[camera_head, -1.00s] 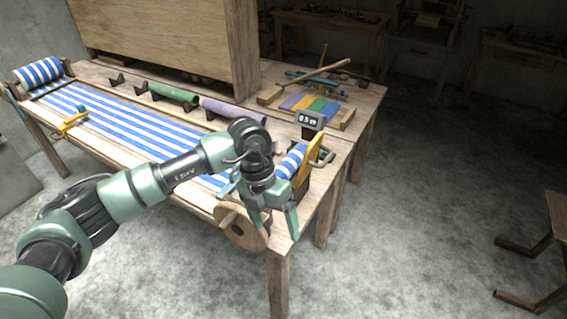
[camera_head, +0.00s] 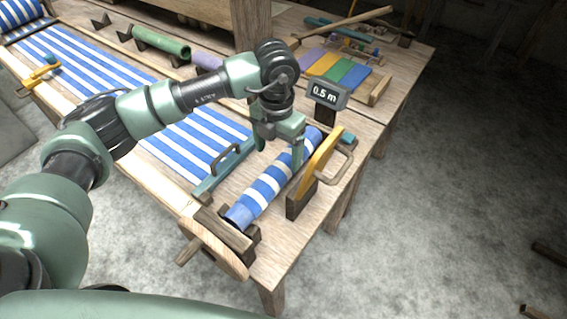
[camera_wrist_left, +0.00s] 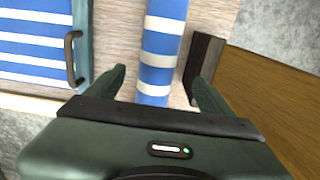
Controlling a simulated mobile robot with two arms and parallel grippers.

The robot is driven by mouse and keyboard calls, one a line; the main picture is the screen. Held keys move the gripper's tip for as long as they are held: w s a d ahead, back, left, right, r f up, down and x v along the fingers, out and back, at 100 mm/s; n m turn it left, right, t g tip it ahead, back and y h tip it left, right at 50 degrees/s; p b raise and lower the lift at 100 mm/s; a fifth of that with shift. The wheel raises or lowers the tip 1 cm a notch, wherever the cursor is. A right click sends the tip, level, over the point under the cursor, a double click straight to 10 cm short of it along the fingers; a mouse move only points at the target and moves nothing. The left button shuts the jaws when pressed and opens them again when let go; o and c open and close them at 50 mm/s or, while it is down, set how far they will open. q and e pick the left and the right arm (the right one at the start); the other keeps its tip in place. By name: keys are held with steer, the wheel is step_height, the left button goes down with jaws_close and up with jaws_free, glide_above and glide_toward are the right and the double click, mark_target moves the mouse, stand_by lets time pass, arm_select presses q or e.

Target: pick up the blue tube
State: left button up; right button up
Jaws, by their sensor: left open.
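The blue tube (camera_head: 238,217) lies in a cradle at the near right end of the loom, with blue-and-white striped cloth (camera_head: 268,184) wound around it. In the left wrist view the striped roll (camera_wrist_left: 156,88) runs up between my fingers. My left gripper (camera_head: 279,158) is open and above the roll, with one finger toward each side of it. In the left wrist view the gripper (camera_wrist_left: 160,76) holds nothing. I cannot tell how far the fingertips are above the table. My right gripper is not in view.
A yellow-orange lever (camera_head: 319,160) and dark wooden block (camera_head: 301,199) stand close right of the roll. A teal bar with a handle (camera_head: 224,170) lies to its left. A wooden wheel (camera_head: 213,248) is in front. A 0.5 m display (camera_head: 325,94) stands behind. Green (camera_head: 160,42) and purple tubes (camera_head: 207,62) lie farther back.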

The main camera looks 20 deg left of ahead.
mark_target(278, 167)
arm_select(q)
steer(key=shift+w+f, duration=0.1)
steer(key=shift+f, duration=0.3)
steer(key=shift+s+f+p, duration=0.25)
steer(key=shift+f+p, duration=0.3)
steer(key=shift+f, duration=0.2)
steer(key=shift+s+f+p, duration=0.1)
steer(key=shift+f+p, duration=0.2)
steer(key=shift+f, duration=0.05)
steer(key=f, duration=0.2)
steer(key=f+p, duration=0.1)
steer(key=f, duration=0.1)
steer(key=shift+w+a, duration=0.15)
steer(key=shift+w, duration=0.25)
steer(key=shift+f, duration=0.3)
steer(key=shift+c, duration=0.5)
steer(key=c, duration=1.5)
steer(key=shift+r, duration=0.1)
jaws_close()
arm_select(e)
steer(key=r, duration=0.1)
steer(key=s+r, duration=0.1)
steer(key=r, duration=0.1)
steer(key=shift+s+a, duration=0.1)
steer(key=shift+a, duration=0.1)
arm_select(q)
steer(key=shift+r, duration=0.1)
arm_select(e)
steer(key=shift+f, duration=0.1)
